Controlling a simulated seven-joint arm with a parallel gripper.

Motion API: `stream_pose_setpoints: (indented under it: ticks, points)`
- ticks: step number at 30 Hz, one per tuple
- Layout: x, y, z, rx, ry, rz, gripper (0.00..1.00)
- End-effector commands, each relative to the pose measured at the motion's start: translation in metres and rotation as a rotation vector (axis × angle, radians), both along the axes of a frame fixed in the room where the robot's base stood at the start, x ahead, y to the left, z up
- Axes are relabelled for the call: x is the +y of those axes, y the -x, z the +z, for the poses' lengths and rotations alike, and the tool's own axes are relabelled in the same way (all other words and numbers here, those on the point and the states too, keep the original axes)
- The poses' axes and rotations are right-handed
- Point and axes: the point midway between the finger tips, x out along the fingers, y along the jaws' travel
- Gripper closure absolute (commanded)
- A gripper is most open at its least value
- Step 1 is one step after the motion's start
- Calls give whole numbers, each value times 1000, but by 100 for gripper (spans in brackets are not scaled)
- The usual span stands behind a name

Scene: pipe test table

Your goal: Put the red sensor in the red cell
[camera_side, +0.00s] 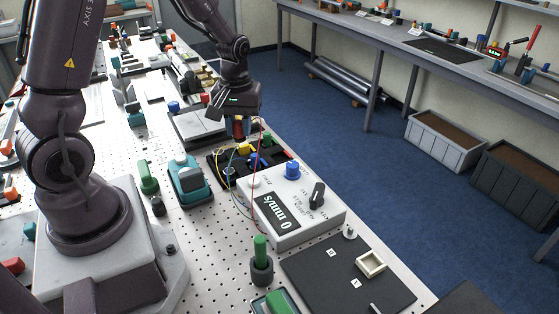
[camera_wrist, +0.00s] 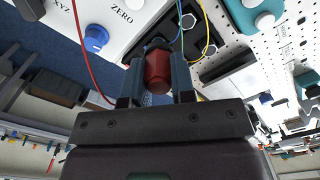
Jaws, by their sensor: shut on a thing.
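The red sensor (camera_wrist: 157,68) is a short red cylinder with a dark end. My gripper (camera_wrist: 158,80) is shut on it, one finger on each side, in the wrist view. In the side view my gripper (camera_side: 238,124) holds the red sensor (camera_side: 239,130) above the black tray (camera_side: 213,158). The tray carries a yellow piece (camera_side: 244,149), a green piece (camera_side: 267,139) and blue pieces. I cannot tell which compartment is the red cell. The black tray (camera_wrist: 193,50) also shows partly behind my fingers in the wrist view.
A white meter box (camera_side: 315,205) with a blue knob (camera_side: 292,170) and a "0 mm/s" display stands in front of the tray. Thin red, yellow, green and blue wires run near my gripper. A teal-and-grey device (camera_side: 191,180) stands left of the tray.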

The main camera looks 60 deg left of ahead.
Motion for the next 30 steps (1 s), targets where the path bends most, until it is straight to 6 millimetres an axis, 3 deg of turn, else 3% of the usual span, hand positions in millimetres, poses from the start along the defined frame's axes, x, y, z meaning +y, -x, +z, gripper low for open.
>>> stream_pose_setpoints:
  ticks: [7,17,21,30]
  points:
    - [7,-17,-9,-7,-2,89,100]
    - [37,-89,-46,-7,-2,86,100]
    - [45,-108,-73,-5,-1,85,100]
    - [53,-128,-97,-8,-2,84,100]
